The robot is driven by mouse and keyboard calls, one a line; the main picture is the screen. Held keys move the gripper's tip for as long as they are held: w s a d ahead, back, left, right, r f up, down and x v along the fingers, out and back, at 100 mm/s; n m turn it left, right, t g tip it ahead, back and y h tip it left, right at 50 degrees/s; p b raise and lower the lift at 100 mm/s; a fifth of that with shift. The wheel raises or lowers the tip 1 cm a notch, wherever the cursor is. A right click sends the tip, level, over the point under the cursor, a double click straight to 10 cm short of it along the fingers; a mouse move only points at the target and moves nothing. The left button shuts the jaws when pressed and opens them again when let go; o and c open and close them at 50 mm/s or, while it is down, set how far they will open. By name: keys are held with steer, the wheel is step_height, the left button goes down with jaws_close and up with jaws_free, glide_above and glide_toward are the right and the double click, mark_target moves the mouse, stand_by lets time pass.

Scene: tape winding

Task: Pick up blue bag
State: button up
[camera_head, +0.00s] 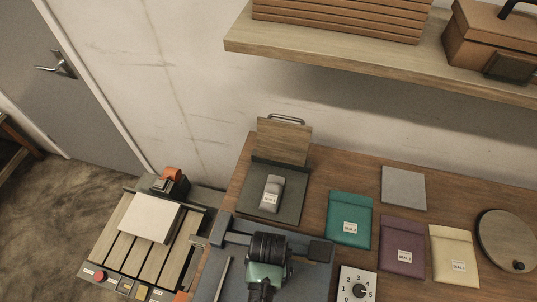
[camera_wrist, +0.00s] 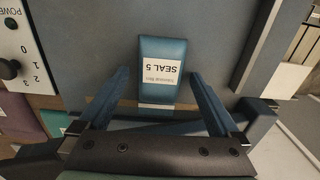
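The blue bag (camera_wrist: 162,52) shows in the wrist view, with a white label reading "SEAL 5". It lies on a grey-blue surface (camera_wrist: 92,45). My gripper (camera_wrist: 158,75) is open, with one blue finger to the left of the bag and one to the right. A gap shows between each finger and the bag, and nothing is held. How far the fingertips are above the surface is hard to tell. In the head view my dark wrist hides the blue bag, and my fingertips do not show there.
Green (camera_head: 350,212), purple (camera_head: 403,254) and cream (camera_head: 452,245) bags lie on the wooden table (camera_head: 318,200). A grey bag (camera_head: 272,187) lies on a dark plate. A dial panel (camera_head: 344,279) is right of my wrist. A slatted machine (camera_head: 117,238) stands left.

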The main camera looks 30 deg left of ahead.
steer(key=c, duration=1.4)
steer(key=shift+r, duration=0.25)
